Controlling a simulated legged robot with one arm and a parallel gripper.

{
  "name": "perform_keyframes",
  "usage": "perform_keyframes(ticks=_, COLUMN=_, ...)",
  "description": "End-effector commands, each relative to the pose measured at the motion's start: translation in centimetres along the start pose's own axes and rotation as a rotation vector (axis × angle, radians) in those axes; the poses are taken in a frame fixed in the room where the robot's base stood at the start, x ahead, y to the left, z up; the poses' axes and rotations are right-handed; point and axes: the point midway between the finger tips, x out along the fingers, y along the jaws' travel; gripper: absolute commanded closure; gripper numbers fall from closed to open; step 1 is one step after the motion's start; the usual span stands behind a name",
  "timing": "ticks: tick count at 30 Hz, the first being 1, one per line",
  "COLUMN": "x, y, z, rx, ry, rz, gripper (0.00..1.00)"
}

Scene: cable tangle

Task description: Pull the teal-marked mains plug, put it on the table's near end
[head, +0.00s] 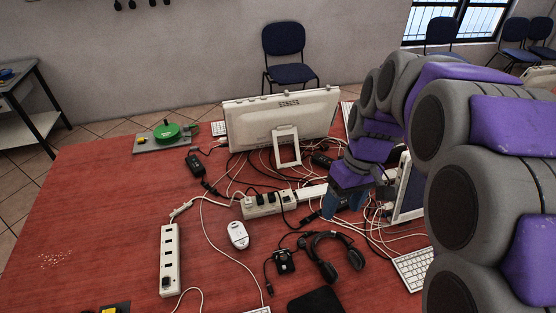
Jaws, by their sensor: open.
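My gripper (343,204) hangs fingers down, open, over the cables right of the middle of the red table (110,225). A white power strip (262,211) with several dark plugs (285,197) in it lies just left of my gripper. A second white strip (311,193) lies beside it, partly behind my gripper. I cannot make out a teal mark on any plug; the plugs are small, and my gripper hides some of the cables. I cannot tell whether anything is between the fingers.
A monitor (282,112) stands behind the cables. Another power strip (170,262) lies at the left. A white mouse (238,235), a headset (333,258) and a keyboard (413,268) lie in front. A green reel (167,131) is at the back left. The table's left part is mostly clear.

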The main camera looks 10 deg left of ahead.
Motion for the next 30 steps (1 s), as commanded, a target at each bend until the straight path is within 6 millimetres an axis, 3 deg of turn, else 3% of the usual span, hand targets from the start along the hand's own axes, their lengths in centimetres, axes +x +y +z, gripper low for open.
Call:
perform_keyframes(ticks=3, x=-0.5, y=0.9, z=-4.2, rx=-0.099, ry=0.013, rz=-0.018, gripper=0.34)
perform_keyframes(ticks=14, x=0.3, y=3.2, z=-15.5, rx=-0.410, ry=0.062, rz=-0.061, gripper=0.34)
perform_keyframes(ticks=24, x=3.6, y=4.4, z=-24.7, rx=-0.713, ry=0.117, rz=-0.087, gripper=0.34)
perform_keyframes(ticks=30, x=6.5, y=4.7, z=-29.0, rx=-0.895, ry=0.148, rz=-0.098, gripper=0.34)
